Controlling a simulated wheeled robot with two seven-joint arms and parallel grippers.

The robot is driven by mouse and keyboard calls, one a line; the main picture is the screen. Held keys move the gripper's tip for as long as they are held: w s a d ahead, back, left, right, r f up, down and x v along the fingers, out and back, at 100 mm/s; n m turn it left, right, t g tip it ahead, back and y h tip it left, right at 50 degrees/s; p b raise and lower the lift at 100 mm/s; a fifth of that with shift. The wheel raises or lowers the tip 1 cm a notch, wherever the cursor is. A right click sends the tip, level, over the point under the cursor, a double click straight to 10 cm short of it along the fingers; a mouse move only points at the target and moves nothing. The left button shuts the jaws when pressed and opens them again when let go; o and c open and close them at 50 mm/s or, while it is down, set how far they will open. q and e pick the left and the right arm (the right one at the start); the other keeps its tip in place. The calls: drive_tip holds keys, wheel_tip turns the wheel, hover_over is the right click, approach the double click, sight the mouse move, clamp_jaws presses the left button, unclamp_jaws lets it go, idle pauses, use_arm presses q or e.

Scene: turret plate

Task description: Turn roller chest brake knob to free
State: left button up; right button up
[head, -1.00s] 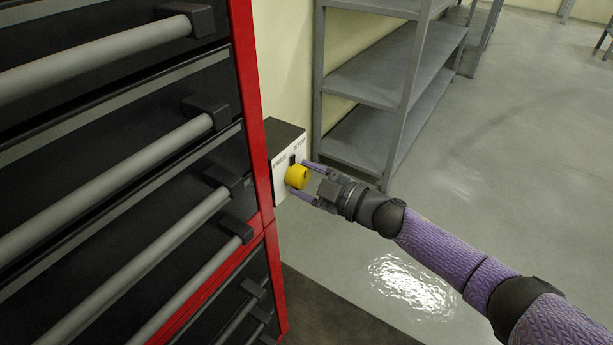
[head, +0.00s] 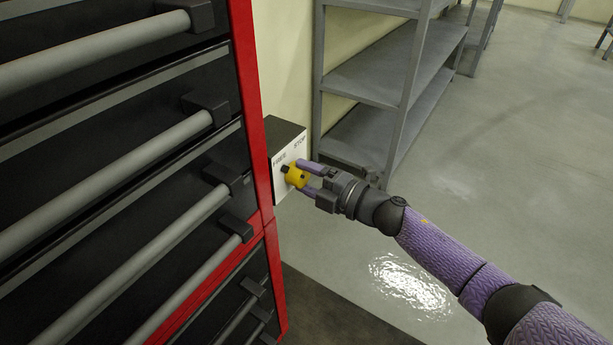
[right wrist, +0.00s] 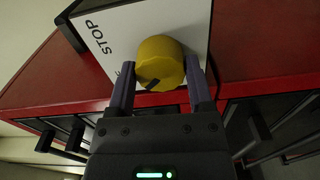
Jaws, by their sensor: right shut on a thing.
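The yellow brake knob (head: 298,175) is on the white face of a small box (head: 288,152) on the side of the red and black roller chest (head: 258,130). The labels FREE and STOP are printed above the knob. Its dark pointer sits at its upper left, on the FREE side. My right gripper (head: 304,177) is shut on the knob, one finger on each side. The right wrist view shows the knob (right wrist: 160,58) between the fingers, with STOP readable and FREE mostly hidden by a finger. My left gripper is in neither view.
Chest drawers with long grey bar handles (head: 120,155) fill the left side. A grey metal shelf unit (head: 390,75) stands behind the box, against the pale wall. The floor (head: 520,180) at right is open.

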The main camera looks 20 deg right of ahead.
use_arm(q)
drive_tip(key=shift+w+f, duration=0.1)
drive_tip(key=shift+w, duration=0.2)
use_arm(e)
drive_tip(key=shift+n, duration=0.3)
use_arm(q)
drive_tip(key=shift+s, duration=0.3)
use_arm(e)
drive_tip(key=shift+r, duration=0.1)
drive_tip(key=o, duration=1.3)
drive_tip(key=shift+c, duration=0.2)
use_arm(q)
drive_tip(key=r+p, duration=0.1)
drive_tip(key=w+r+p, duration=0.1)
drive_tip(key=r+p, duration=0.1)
use_arm(e)
drive_tip(key=v, duration=1)
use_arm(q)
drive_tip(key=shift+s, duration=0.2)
use_arm(e)
drive_tip(key=shift+s+r, duration=0.1)
